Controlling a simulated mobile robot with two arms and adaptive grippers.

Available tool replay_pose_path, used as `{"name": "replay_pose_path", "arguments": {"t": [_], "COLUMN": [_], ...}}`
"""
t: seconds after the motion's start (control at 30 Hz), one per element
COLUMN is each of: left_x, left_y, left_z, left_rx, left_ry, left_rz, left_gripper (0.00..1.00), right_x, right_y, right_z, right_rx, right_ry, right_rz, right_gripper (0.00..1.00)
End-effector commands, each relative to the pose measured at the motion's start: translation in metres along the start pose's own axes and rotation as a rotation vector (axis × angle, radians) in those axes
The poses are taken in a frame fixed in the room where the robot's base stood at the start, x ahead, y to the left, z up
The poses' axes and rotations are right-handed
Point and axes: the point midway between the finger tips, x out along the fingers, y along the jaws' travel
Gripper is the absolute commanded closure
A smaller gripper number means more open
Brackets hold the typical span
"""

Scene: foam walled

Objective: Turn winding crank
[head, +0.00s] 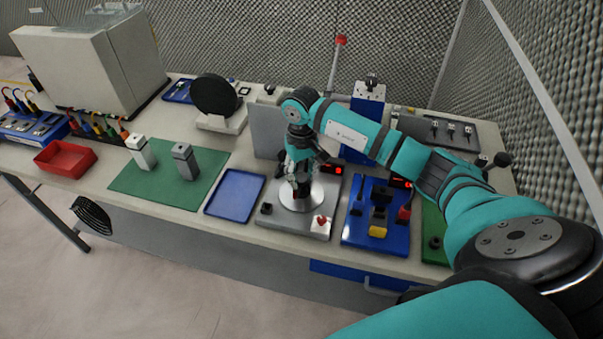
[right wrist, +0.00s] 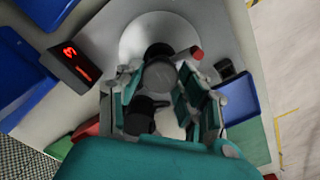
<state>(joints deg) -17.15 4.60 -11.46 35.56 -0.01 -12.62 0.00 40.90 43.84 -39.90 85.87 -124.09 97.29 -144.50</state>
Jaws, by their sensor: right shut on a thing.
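The winding unit is a grey base plate (head: 275,222) near the front edge of the bench, with a round silver disc (head: 318,196) on top. My right gripper (head: 299,186) points down over the disc. In the right wrist view the disc (right wrist: 135,38) lies beyond the fingers, and a black round crank knob (right wrist: 158,76) sits between them. The right gripper is shut on this knob, though the exact contact is partly hidden by the fingers. A short red-tipped pin (right wrist: 195,52) shows beside the knob. My left gripper is in neither view.
A small red-digit display (head: 338,171) stands behind the disc. A blue fixture plate (head: 355,232) is close on the right, a blue tray (head: 235,195) on the left. A red knob (head: 321,221) sits at the plate's front right corner. A tall blue block (head: 367,115) stands behind.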

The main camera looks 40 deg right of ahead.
Motion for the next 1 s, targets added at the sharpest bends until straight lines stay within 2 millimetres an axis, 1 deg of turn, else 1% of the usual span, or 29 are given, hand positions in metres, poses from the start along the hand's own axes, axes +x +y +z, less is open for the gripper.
{"name": "replay_pose_path", "arguments": {"t": [0.03, 0.07, 0.1, 0.23, 0.4, 0.53, 0.7, 0.97, 1.0], "left_x": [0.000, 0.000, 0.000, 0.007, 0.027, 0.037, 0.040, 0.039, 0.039], "left_y": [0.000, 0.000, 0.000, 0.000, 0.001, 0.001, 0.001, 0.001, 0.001], "left_z": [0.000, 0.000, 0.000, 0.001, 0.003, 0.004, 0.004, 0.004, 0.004], "left_rx": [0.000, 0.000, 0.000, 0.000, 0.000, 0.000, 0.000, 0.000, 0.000], "left_ry": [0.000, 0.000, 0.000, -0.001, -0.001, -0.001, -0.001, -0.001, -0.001], "left_rz": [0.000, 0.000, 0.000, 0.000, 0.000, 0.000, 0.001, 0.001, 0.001], "left_gripper": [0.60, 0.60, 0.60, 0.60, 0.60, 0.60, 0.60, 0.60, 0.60], "right_x": [0.000, 0.000, 0.000, 0.002, 0.004, 0.003, 0.000, -0.001, -0.001], "right_y": [0.000, 0.000, 0.000, 0.000, 0.001, 0.001, 0.001, 0.000, 0.000], "right_z": [0.000, 0.000, 0.000, -0.001, -0.001, -0.001, 0.000, 0.000, 0.000], "right_rx": [0.000, 0.000, 0.001, 0.039, 0.204, 0.328, 0.408, 0.413, 0.413], "right_ry": [0.000, 0.000, 0.000, 0.002, 0.004, 0.003, 0.001, 0.000, 0.000], "right_rz": [0.000, 0.000, 0.000, 0.000, 0.001, 0.001, 0.000, 0.000, 0.000], "right_gripper": [0.90, 0.94, 0.95, 0.95, 0.95, 0.95, 0.95, 0.95, 0.62]}}
